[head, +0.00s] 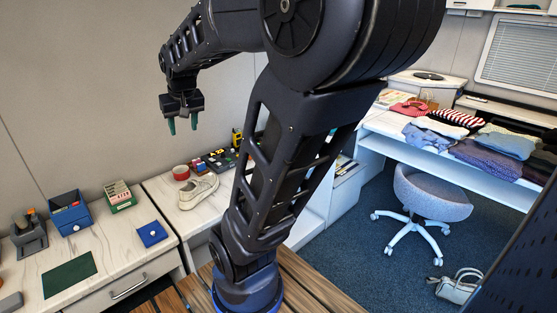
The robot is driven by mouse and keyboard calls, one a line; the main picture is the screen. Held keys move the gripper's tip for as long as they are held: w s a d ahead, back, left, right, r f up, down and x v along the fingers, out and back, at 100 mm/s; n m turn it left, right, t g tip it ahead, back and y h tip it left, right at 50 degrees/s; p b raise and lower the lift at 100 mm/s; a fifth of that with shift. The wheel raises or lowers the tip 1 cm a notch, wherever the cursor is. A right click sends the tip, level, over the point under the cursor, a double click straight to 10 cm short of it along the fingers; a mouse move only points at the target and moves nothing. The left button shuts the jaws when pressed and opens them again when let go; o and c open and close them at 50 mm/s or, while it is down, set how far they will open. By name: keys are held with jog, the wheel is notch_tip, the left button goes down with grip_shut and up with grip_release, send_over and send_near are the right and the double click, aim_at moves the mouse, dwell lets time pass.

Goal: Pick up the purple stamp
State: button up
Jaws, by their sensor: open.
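I cannot make out a purple stamp for certain in the head view. Several small coloured items (215,161) stand close together at the back of the middle counter, too small to tell apart. My gripper (182,127) is open and empty, with its two green fingertips pointing down. It is raised against the pale wall, well above the counters and touching nothing. My arm hides part of the middle counter's right side.
A white shoe (197,192) and a red roll (181,172) lie near the small items. The left counter (112,240) holds a blue bin (70,212), a green box (120,196), a blue pad (152,233) and a green mat (69,274). A stool (432,190) stands right.

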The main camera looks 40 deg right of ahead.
jog(key=w+d+f+m+g+h, duration=0.1)
jog(key=w+d+f+m, duration=0.25)
jog(key=w+d, duration=0.85)
jog(key=w+d+f+m, duration=0.2)
jog(key=w+d+f, duration=0.3)
jog(key=w+d, duration=0.7)
jog(key=s+d+f+m+g, duration=0.1)
jog(key=d+f, duration=0.7)
jog(key=d, duration=0.3)
jog(key=s+d+f+m+h, duration=0.1)
jog(key=d+f+m, duration=0.1)
jog(key=d+f, duration=0.75)
jog(key=s+d+f+m+g, duration=0.1)
jog(key=d+f, duration=0.6)
jog(key=d, duration=0.6)
jog(key=shift+w+x, duration=0.2)
jog(key=shift+x, duration=2.4)
jog(key=shift+w+x, duration=0.15)
jog(key=shift+x, duration=2.45)
grip_shut()
jog(key=shift+r, duration=0.15)
